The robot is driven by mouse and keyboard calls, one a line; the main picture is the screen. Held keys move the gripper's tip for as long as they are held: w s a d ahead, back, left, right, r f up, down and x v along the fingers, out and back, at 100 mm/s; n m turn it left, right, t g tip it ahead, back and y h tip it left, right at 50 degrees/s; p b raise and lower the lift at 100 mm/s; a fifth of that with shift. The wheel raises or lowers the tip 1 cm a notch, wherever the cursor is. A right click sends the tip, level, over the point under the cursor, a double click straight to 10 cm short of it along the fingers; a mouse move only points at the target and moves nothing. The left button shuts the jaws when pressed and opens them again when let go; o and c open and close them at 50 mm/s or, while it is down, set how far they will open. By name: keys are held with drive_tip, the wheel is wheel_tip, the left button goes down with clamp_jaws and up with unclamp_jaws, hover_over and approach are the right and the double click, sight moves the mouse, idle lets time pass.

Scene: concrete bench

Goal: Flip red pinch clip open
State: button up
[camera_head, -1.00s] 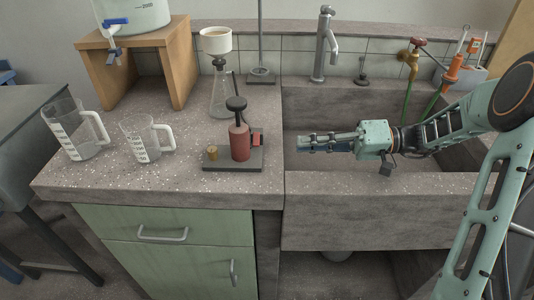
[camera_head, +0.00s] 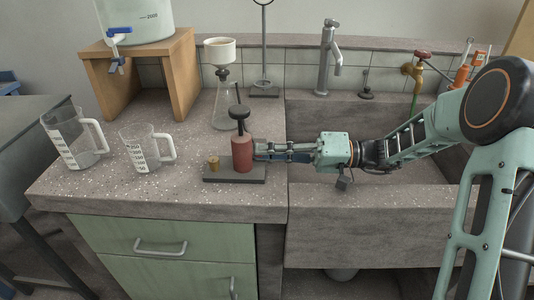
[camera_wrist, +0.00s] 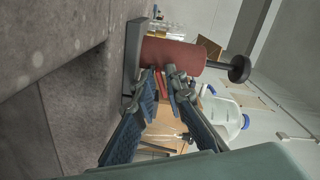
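A red cylinder (camera_head: 242,154) with a black knob on top stands upright on a dark base plate (camera_head: 222,179) on the bench. In the head view, my gripper (camera_head: 258,150) reaches in from the right, level, with its fingertips at the cylinder's right side. The wrist view shows the cylinder (camera_wrist: 172,54) lying sideways in the picture. A small red piece (camera_wrist: 158,82), likely the red pinch clip, shows between my gripper's fingers (camera_wrist: 162,86). The fingers are apart; whether they touch the piece is unclear. In the head view the fingers hide this piece.
A small brass-coloured cylinder (camera_head: 213,162) stands on the plate's left end. A flask with a funnel (camera_head: 224,105) is behind. Two measuring jugs (camera_head: 72,145) (camera_head: 143,150) stand left. The sink (camera_head: 350,190) lies right, with a grey tap (camera_head: 327,60) behind it.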

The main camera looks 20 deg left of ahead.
drive_tip(key=shift+c, duration=0.5)
clamp_jaws()
drive_tip(key=shift+r+m+p, duration=0.15)
drive_tip(key=shift+m+p, duration=0.15)
drive_tip(key=shift+p, duration=0.1)
drive_tip(key=m+p, duration=0.1)
drive_tip(key=p, duration=0.1)
drive_tip(key=r+m+p, duration=0.1)
drive_tip(key=m+p, duration=0.1)
drive_tip(key=shift+s+m, duration=0.1)
drive_tip(key=shift+m, duration=0.2)
drive_tip(key=m+p, duration=0.3)
drive_tip(key=p, duration=0.1)
drive_tip(key=shift+r+m, duration=0.4)
drive_tip(key=shift+m+p, duration=0.9)
drive_tip(key=shift+p, duration=0.1)
drive_tip(key=shift+m, duration=0.3)
drive_tip(key=shift+o, duration=0.5)
unclamp_jaws()
